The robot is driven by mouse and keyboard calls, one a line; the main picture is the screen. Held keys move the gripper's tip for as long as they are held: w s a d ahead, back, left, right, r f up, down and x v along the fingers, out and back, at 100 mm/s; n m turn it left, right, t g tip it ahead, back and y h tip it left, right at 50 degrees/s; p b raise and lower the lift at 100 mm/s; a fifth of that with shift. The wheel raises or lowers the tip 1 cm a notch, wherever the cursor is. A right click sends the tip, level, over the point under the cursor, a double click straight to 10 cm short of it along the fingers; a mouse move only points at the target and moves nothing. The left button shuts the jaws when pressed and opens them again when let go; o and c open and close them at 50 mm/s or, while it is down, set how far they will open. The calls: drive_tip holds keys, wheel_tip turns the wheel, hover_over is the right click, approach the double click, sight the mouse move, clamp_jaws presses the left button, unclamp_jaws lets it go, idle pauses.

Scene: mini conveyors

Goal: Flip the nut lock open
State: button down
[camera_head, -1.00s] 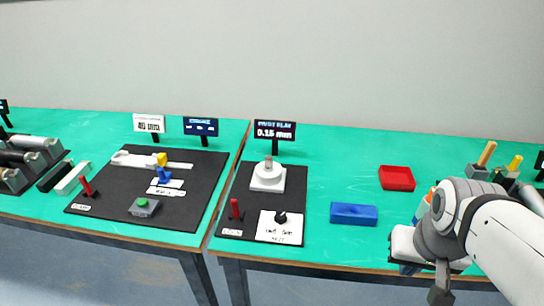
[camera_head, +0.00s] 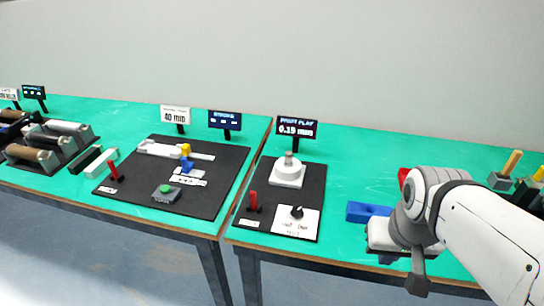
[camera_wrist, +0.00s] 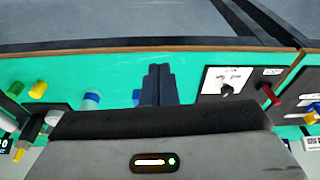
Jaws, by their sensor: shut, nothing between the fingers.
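A white panel with a black turn knob (camera_head: 297,213) sits at the front right of the right black board; its lettering is too small to read with certainty. A red lever (camera_head: 253,203) stands to its left on the same board. In the wrist view the knob (camera_wrist: 226,88) and red lever (camera_wrist: 271,95) are right of my fingers. My gripper (camera_wrist: 160,72) is shut and empty, its dark fingers together. In the head view it is above the table's front edge, right of the board and apart from the knob; its fingertips are hard to make out there.
A white stepped fixture (camera_head: 288,172) stands behind the panel, with a display sign (camera_head: 297,127) at the back. A blue tray (camera_head: 367,211) lies between board and gripper. My arm partly hides a red tray (camera_head: 403,176). Another black board (camera_head: 222,192) is on the left table.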

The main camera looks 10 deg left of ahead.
wheel_tip(320, 180, down, 6)
drive_tip(key=r+n+g+h+b, duration=0.1)
drive_tip(key=n+g+h+b, duration=0.1)
drive_tip(key=n+b, duration=0.25)
drive_tip(key=n+t+b, duration=1.5)
drive_tip(key=n+t, duration=0.3)
drive_tip(key=n, duration=1.3)
approach(253, 199)
drive_tip(key=shift+y, duration=0.3)
drive_tip(key=w, duration=0.1)
drive_tip(key=w+b, duration=0.1)
drive_tip(key=w, duration=0.1)
drive_tip(key=w+d, duration=0.1)
drive_tip(key=w, duration=0.1)
drive_tip(key=shift+w+r+b, duration=0.1)
drive_tip(key=shift+w+b, duration=0.05)
drive_tip(key=shift+b, duration=0.25)
drive_tip(key=shift+w+r, duration=0.1)
drive_tip(key=shift+w, duration=0.65)
